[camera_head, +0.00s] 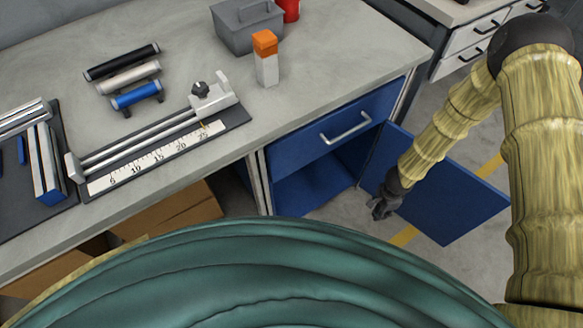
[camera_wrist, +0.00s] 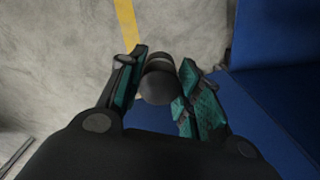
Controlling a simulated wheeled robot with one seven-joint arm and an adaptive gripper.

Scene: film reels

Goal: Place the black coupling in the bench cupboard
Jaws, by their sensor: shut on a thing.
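The black coupling (camera_wrist: 159,82) is a dark rounded piece between the two teal-padded fingers of my gripper (camera_wrist: 160,88) in the wrist view. My gripper is shut on it. In the head view my gripper (camera_head: 380,208) is low, in front of the blue cupboard door; the coupling cannot be made out there. The bench cupboard (camera_head: 312,188) is blue, below a shut drawer (camera_head: 330,130) with a silver handle. Its door (camera_head: 440,190) stands open to the right. The visible part of its floor is bare; its deeper inside is partly hidden.
The bench top (camera_head: 330,60) carries a grey toolbox (camera_head: 247,27), an orange-and-white bottle (camera_head: 266,60), a ruler fixture (camera_head: 155,150) and several rollers. Cardboard boxes (camera_head: 170,218) stand under the bench. Grey floor with a yellow stripe (camera_head: 404,236) lies by the door.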

